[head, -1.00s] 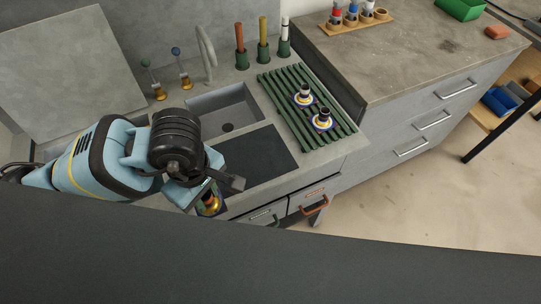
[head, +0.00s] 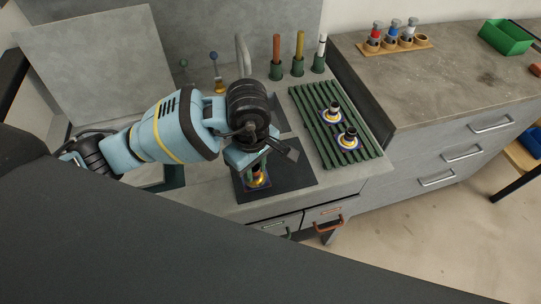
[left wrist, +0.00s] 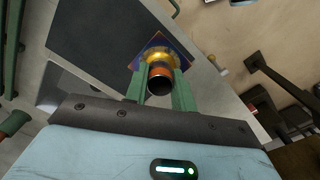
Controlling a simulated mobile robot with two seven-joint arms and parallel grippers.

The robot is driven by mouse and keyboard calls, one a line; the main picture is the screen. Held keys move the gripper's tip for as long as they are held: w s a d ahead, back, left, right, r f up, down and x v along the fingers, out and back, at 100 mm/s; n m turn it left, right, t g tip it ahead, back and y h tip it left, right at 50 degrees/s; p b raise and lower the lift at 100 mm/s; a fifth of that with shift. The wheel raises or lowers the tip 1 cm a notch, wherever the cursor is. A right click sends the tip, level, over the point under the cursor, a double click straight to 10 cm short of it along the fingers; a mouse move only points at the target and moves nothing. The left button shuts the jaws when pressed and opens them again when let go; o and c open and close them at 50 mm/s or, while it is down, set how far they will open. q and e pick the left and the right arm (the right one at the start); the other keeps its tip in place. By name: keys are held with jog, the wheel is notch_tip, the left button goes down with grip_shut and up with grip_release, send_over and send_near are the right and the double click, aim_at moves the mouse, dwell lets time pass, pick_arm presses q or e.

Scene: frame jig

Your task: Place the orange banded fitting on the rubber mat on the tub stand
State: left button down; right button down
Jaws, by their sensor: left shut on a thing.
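My left gripper (head: 256,172) is shut on the orange banded fitting (head: 258,181), which has a gold body and a blue-purple square base. In the left wrist view the fitting (left wrist: 158,67) sits between the two green fingers, its dark round end and orange band facing the camera. The black rubber mat (head: 295,180) lies on the tub stand (head: 340,183), in front of the sink. The held fitting is over the left part of the mat; I cannot tell whether its base touches. My wrist hides part of the sink. My right gripper is not in view.
Two similar dark-topped fittings (head: 334,110) (head: 348,138) stand on the green slatted rack (head: 320,128) right of the mat. A faucet (head: 242,55) and several coloured handles in green holders are behind. The mat's right part is clear.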

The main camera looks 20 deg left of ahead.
pick_arm(q)
jog(key=w, duration=0.2)
jog(key=w+d, duration=0.1)
jog(key=w, duration=0.3)
jog(key=shift+d+f, duration=0.25)
jog(key=shift+w+d, duration=0.15)
jog(key=shift+w, duration=0.15)
jog(key=shift+f, duration=1.8)
jog(key=shift+f, duration=0.1)
jog(key=shift+f, duration=0.15)
jog(key=c, duration=1.2)
grip_release()
jog(key=shift+o, duration=0.2)
